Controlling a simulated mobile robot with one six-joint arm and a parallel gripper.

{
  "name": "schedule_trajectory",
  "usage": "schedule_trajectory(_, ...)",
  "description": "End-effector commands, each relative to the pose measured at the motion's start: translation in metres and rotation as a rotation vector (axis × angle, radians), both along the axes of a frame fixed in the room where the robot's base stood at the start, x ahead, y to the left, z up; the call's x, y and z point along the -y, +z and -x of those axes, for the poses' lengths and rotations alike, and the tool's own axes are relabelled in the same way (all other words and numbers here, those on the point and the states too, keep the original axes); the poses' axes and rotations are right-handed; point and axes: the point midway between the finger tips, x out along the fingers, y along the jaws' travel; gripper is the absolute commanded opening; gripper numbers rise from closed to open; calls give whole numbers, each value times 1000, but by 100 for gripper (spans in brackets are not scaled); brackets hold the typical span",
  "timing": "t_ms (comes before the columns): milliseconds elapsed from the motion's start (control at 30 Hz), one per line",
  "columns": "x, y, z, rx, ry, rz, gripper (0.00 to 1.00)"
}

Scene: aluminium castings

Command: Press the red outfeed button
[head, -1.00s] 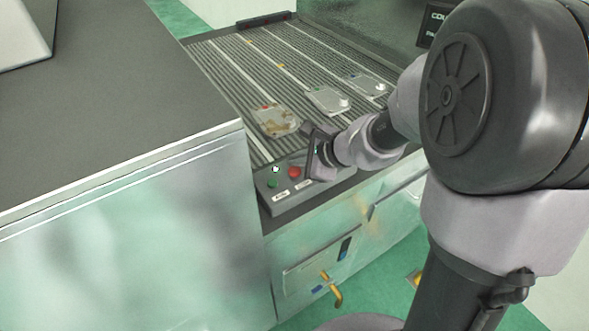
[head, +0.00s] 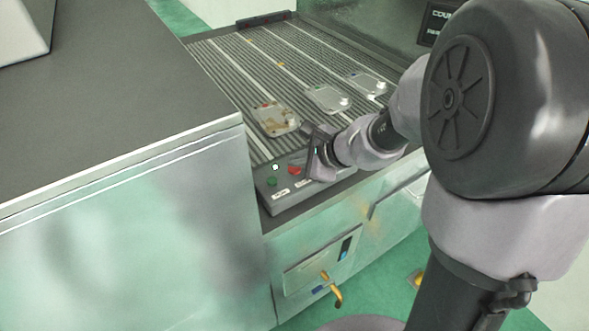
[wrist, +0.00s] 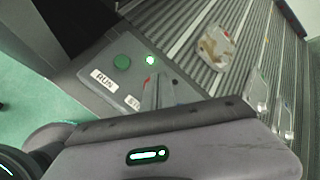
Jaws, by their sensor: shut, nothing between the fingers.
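The red button (head: 294,170) sits on a dark grey control box at the front of the conveyor. In the head view it is partly covered by my gripper (head: 301,168), whose fingers are shut and empty. The label below the button is partly hidden by my gripper.
A green button (head: 272,182), labelled RUN, and a lit white lamp (head: 275,167) are left of the red button. Behind the box, the slatted conveyor (head: 235,70) carries a brown-stained casting (head: 270,120) and two grey ones. A cabinet (head: 140,230) stands to the left.

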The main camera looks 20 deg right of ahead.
Motion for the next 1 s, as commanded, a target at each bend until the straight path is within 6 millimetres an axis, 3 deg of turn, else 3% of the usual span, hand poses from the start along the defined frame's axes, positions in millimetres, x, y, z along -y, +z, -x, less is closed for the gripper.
schedule_trajectory(1000,0,-7,0,0,0,0,0)
